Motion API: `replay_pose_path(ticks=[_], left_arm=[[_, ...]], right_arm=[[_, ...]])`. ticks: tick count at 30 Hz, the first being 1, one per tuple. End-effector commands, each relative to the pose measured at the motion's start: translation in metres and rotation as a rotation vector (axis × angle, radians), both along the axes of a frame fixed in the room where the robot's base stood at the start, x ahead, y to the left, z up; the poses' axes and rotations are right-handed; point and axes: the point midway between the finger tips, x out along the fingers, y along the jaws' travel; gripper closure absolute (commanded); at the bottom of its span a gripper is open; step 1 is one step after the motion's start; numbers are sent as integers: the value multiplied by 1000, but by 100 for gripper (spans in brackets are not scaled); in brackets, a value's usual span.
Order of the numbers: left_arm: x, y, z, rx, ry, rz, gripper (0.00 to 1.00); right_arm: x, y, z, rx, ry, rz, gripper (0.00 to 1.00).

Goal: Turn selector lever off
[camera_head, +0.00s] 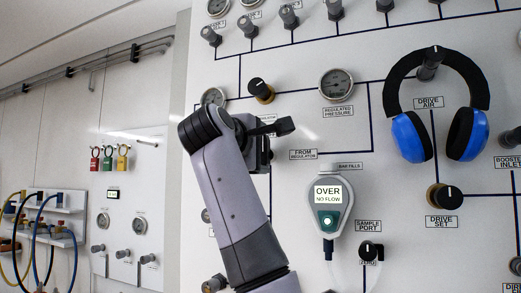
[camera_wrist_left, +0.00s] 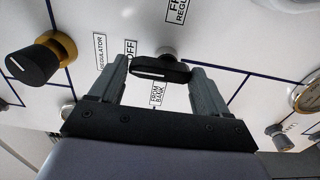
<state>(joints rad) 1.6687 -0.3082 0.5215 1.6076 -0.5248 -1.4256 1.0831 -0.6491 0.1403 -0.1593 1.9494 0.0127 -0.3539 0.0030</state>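The selector lever (camera_wrist_left: 160,70) is a black bar knob with a white line on the panel. In the left wrist view it lies nearly level in the picture, between the fingertips of my left gripper (camera_wrist_left: 160,67). The fingers are wide apart, one near each end of the lever, and I cannot tell whether they touch it. Labels around it include OFF (camera_wrist_left: 130,48) and FROM BANK (camera_wrist_left: 157,93). My right gripper is not in view.
A black and gold knob (camera_head: 261,90) sits just above my gripper. The regulated pressure gauge (camera_head: 337,83), a meter reading OVER NO FLOW (camera_head: 328,200) and blue headphones (camera_head: 437,100) are to the right. Hoses (camera_head: 40,225) hang at the far left.

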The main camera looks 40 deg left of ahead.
Motion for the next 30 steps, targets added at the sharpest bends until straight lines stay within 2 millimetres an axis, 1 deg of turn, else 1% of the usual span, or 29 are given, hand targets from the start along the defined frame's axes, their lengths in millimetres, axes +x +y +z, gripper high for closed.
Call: replay_pose_path(ticks=[1, 2, 11, 14, 21, 24, 27, 30], left_arm=[[0, 0, 0, 0, -1, 1, 5], [0, 0, 0, 0, 0, 1, 2], [-2, 0, 0, 1, -1, -1, 2], [-11, -3, -1, 1, -3, 0, 2], [-49, -12, -2, 1, -4, -1, 2], [-61, -14, -1, 1, -3, 0, 2], [-68, -16, -1, 0, -2, 0, 2], [-70, -17, 0, 0, 0, 0, 2]], right_arm=[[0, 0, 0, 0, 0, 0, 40], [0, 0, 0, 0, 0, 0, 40], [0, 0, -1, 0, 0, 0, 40], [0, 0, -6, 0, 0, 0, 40], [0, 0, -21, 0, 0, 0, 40], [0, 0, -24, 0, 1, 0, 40], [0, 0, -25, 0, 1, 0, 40], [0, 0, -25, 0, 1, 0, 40]])
